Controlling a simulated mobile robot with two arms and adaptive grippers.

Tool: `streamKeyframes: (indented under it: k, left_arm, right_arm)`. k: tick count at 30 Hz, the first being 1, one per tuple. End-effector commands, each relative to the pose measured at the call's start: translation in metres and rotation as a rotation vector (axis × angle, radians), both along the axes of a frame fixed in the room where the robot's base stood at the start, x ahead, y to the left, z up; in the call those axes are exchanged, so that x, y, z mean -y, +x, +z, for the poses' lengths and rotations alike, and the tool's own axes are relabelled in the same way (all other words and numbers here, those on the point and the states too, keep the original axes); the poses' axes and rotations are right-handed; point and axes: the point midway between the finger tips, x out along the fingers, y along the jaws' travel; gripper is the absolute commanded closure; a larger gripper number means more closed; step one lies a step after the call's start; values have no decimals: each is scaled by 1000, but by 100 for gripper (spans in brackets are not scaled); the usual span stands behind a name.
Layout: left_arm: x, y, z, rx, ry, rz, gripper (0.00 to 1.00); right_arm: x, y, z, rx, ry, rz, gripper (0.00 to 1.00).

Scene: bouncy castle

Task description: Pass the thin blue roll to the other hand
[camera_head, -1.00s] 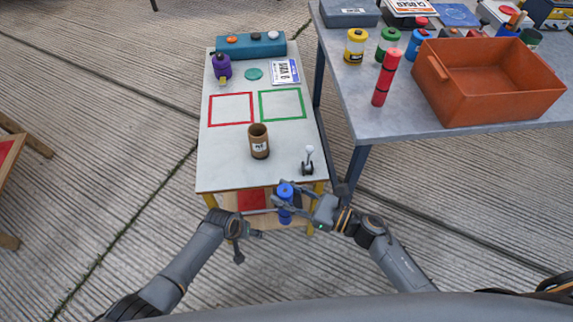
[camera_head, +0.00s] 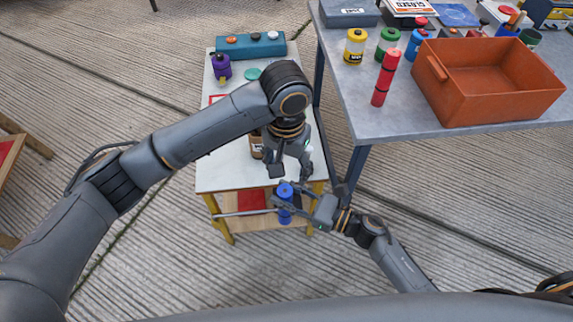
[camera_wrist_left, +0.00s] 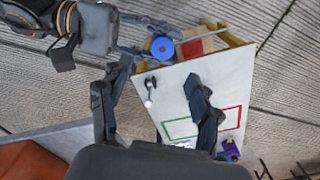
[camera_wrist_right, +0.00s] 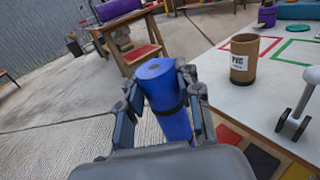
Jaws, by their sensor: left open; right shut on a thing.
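The thin blue roll (camera_head: 285,203) is upright in my right gripper (camera_head: 300,203), in front of the small table's near edge. In the right wrist view the blue roll (camera_wrist_right: 168,100) stands between the closed fingers, with a dark band around it. My left gripper (camera_head: 288,170) is open and empty, above the near end of the small table and just beyond the roll. In the left wrist view its two fingers (camera_wrist_left: 155,110) are spread wide, and the top of the blue roll (camera_wrist_left: 162,48) shows beyond them, apart from them.
The small white table (camera_head: 215,170) carries a brown pot (camera_wrist_right: 242,62), partly hidden by my left arm in the head view, and a small lever (camera_wrist_right: 300,110). A grey table at right holds an orange bin (camera_head: 490,85), a red roll (camera_head: 386,78) and several jars.

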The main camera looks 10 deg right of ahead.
Motion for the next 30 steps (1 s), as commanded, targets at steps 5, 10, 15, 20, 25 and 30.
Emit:
streamKeyframes:
  k: [5, 10, 15, 20, 25, 30]
  left_arm:
    - [-2, -2, -17, -4, 10, -1, 37]
    - [-2, -2, -49, -4, 9, -2, 37]
    - [-1, -1, -81, -3, 8, -1, 37]
    - [-1, -1, -103, -2, 6, -2, 37]
    - [-1, -1, -115, 0, 5, -2, 37]
    - [-1, -1, -118, 1, 4, -3, 37]
  right_arm:
    - [0, 0, 0, 1, 1, 0, 100]
    - [0, 0, 0, 1, 1, 0, 100]
    - [0, 0, 0, 1, 1, 0, 100]
    - [0, 0, 0, 1, 1, 0, 100]
    - [0, 0, 0, 1, 1, 0, 100]
    - [0, 0, 0, 1, 1, 0, 100]
